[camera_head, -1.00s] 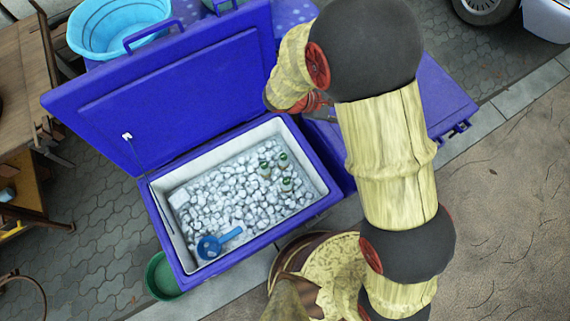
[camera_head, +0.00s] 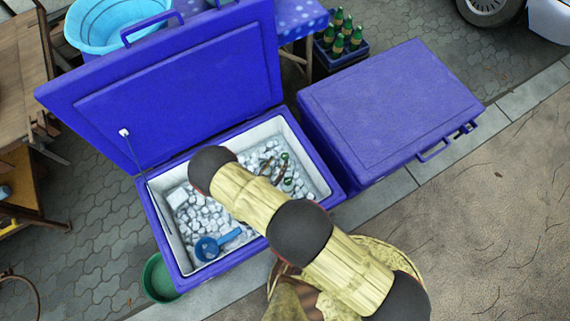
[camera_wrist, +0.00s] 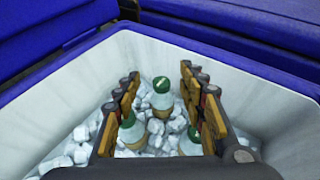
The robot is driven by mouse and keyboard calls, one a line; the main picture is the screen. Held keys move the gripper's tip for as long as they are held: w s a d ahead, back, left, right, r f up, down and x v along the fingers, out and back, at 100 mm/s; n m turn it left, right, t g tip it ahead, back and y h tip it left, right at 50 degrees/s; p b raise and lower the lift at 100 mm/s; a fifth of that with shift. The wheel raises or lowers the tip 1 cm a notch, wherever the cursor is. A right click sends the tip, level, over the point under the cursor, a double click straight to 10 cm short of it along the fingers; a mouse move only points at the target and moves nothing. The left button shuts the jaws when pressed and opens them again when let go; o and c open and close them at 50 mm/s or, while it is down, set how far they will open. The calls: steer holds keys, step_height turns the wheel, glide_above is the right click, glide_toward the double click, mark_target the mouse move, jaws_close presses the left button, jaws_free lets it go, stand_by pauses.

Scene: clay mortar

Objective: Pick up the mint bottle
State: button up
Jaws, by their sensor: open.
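The wrist view shows three pale mint bottles with green caps in ice: one (camera_wrist: 161,104) upright between the fingertips, a second (camera_wrist: 130,132) beside the left finger and a third (camera_wrist: 190,142) by the right finger, both partly hidden. They stand in the open blue cooler (camera_head: 322,180). In the head view, a green-capped bottle (camera_head: 285,156) shows at the cooler's right side, and my arm hides part of the ice. My gripper (camera_wrist: 160,74) is open, its fingers pointing into the cooler, one either side of the far bottle; contact cannot be told. It also shows in the head view (camera_head: 273,169).
The cooler's white walls rise close around my gripper. A blue scoop (camera_head: 207,247) lies on the ice at the left. The raised lid (camera_head: 180,90) stands behind. A closed blue cooler (camera_head: 390,110) stands right, with a bottle crate (camera_head: 342,58) behind it.

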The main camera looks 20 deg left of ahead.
steer(key=b, duration=0.3)
glide_toward(283, 160)
steer(key=w, duration=0.3)
steer(key=shift+f+b+x, duration=0.15)
steer(key=shift+b+x, duration=0.45)
steer(key=shift+x, duration=1.25)
steer(key=shift+f+b+x, duration=0.1)
steer(key=shift+b+x, duration=0.5)
steer(key=shift+x, duration=1.2)
steer(key=shift+s+d, duration=0.15)
steer(key=shift+c, duration=0.6)
jaws_close()
